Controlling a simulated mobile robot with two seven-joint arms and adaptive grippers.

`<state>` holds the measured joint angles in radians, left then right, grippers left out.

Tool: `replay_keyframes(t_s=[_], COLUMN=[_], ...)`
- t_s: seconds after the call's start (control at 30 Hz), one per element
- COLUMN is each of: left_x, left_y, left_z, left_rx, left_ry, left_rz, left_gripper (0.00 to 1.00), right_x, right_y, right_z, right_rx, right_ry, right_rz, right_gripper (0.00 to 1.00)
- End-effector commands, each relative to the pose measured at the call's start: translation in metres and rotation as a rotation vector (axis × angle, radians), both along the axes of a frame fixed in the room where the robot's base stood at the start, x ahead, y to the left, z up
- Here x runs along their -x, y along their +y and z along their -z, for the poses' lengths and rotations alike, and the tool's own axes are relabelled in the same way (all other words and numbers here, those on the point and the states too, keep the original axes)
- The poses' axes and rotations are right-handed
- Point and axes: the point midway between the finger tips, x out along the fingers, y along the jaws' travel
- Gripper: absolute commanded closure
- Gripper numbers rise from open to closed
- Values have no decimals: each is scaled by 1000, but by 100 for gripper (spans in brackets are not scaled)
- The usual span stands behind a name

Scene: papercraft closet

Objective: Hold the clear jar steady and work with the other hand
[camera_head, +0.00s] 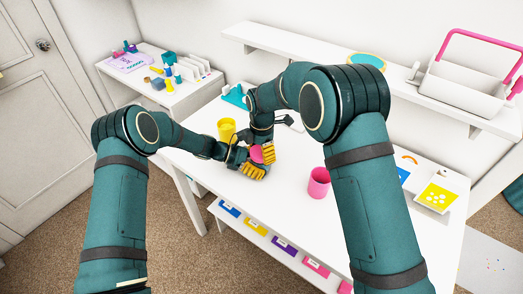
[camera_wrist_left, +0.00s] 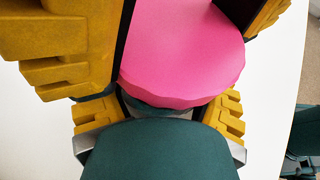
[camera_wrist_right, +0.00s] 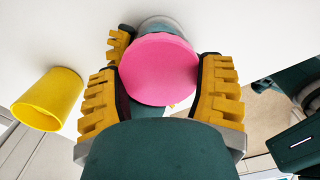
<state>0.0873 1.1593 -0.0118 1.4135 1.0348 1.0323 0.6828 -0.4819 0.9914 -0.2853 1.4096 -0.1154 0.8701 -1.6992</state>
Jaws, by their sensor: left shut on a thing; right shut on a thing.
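The clear jar (camera_wrist_right: 165,22) shows only as a rounded edge in the right wrist view; most of it is hidden. Its round pink lid (camera_wrist_right: 158,72) fills the middle of that view and also shows large in the left wrist view (camera_wrist_left: 185,55). My right gripper (camera_wrist_right: 163,65) is shut on the lid, one yellow finger on each side. My left gripper (camera_wrist_left: 160,108) is shut on the jar body below the lid. In the head view both grippers meet above the white table (camera_head: 258,208), with the pink lid (camera_head: 256,154) between them.
A yellow cup (camera_head: 226,130) stands close behind the grippers. A pink cup (camera_head: 318,183) stands to the right. A yellow card (camera_head: 437,198) lies at the table's right. A shelf (camera_head: 290,47) runs behind, with a white caddy (camera_head: 465,85). The table's front middle is clear.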

Motion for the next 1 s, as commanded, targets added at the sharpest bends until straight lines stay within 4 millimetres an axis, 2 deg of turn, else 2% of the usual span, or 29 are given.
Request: replay_keyframes(t_s=[0.23, 0.53, 0.57, 0.6, 0.63, 1.0], left_x=[0, 0, 0, 0, 0, 0], left_y=[0, 0, 0, 0, 0, 0], left_z=[0, 0, 0, 0, 0, 0], left_rx=[0, 0, 0, 0, 0, 0], left_ry=[0, 0, 0, 0, 0, 0], left_rz=[0, 0, 0, 0, 0, 0], left_gripper=[100, 100, 100, 100, 100, 100], right_x=[0, 0, 0, 0, 0, 0], right_y=[0, 0, 0, 0, 0, 0], right_z=[0, 0, 0, 0, 0, -2], right_rx=[0, 0, 0, 0, 0, 0], right_ry=[2, 2, 2, 2, 2, 1], right_rz=[226, 251, 251, 251, 251, 250], right_gripper=[74, 74, 24, 10, 3, 3])
